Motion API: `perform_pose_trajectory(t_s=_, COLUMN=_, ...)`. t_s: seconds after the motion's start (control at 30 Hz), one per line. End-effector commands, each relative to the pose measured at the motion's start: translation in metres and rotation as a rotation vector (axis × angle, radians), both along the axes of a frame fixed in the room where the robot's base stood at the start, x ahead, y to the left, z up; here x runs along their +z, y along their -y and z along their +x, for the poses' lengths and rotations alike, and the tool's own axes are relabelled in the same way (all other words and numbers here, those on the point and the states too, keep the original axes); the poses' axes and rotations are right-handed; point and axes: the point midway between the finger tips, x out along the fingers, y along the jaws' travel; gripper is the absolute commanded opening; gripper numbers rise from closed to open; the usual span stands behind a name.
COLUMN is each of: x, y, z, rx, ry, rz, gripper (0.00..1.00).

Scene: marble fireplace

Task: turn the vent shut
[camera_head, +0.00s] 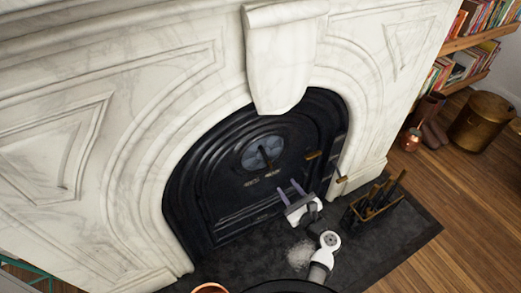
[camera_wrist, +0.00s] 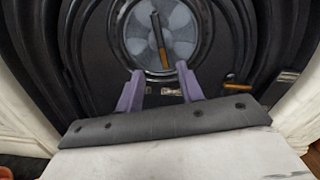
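The round vent (camera_head: 263,152) is set in the upper middle of the black fireplace door (camera_head: 230,185). In the wrist view the vent (camera_wrist: 160,32) shows grey fan-shaped segments. A dark bar handle with a brownish end (camera_wrist: 159,42) runs across it, nearly upright and slightly tilted. My gripper (camera_head: 291,189) is in front of the door, below and to the right of the vent in the head view. In the wrist view its two purple fingers (camera_wrist: 160,80) are apart with nothing between them. The fingertips appear below the vent handle, not around it.
A brass-coloured handle (camera_head: 314,155) sticks out at the door's right side; another (camera_head: 341,179) is lower right. A dark holder with tools (camera_head: 370,208) stands on the hearth, right of my arm. White marble surrounds the door. A brass bucket (camera_head: 481,122) stands far right.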

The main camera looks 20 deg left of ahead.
Motion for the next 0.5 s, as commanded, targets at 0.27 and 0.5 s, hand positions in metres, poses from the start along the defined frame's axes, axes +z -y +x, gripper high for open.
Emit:
perform_pose_trajectory(t_s=0.27, x=0.0, y=-0.005, z=0.005, rx=0.001, ry=-0.002, rz=0.003, gripper=0.37)
perform_pose_trajectory(t_s=0.5, x=0.001, y=-0.037, z=0.036, rx=0.004, ry=0.0, rz=0.001, gripper=0.37)
